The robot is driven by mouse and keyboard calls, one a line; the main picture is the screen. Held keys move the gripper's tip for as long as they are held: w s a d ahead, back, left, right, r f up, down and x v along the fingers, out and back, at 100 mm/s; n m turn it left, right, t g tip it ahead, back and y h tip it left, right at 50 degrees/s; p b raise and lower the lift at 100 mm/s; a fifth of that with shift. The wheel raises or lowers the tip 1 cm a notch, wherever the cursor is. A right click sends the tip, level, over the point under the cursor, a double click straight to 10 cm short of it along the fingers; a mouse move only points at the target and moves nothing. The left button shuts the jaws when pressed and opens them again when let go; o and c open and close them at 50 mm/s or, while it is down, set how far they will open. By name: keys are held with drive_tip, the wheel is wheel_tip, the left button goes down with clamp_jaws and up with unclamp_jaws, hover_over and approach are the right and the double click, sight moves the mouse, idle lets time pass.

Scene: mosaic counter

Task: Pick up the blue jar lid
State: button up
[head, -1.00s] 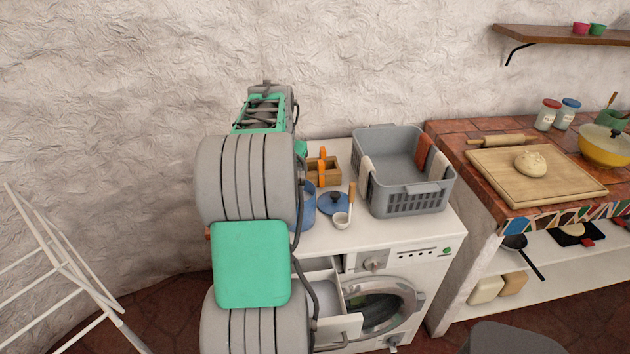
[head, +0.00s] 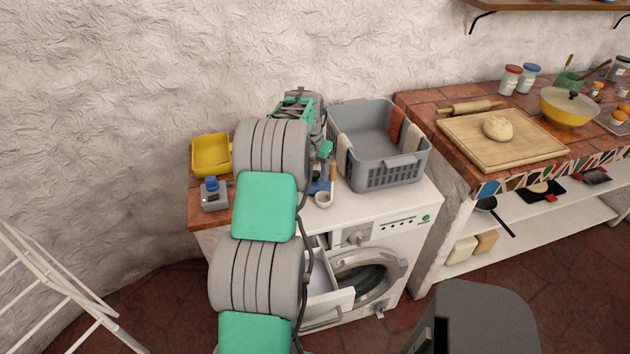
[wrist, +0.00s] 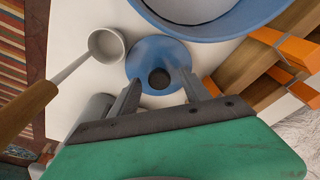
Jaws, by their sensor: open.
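The blue jar lid (wrist: 150,52) is a round disc with a dark knob, lying on the white washing machine top. In the head view only a sliver of the lid (head: 316,188) shows beside my arm. My gripper (wrist: 160,84) is open and empty in the wrist view, its two fingers on either side of the knob. I cannot tell how far the fingertips are above the lid. The large blue jar (wrist: 225,32) is right beside the lid in the wrist view; my arm mostly hides it in the head view.
A white ladle (wrist: 106,44) with a wooden handle lies close to the lid. An orange-and-wood caddy (wrist: 262,60) is on the other side.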

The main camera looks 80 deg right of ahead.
clamp_jaws()
idle(0.5)
idle(0.3)
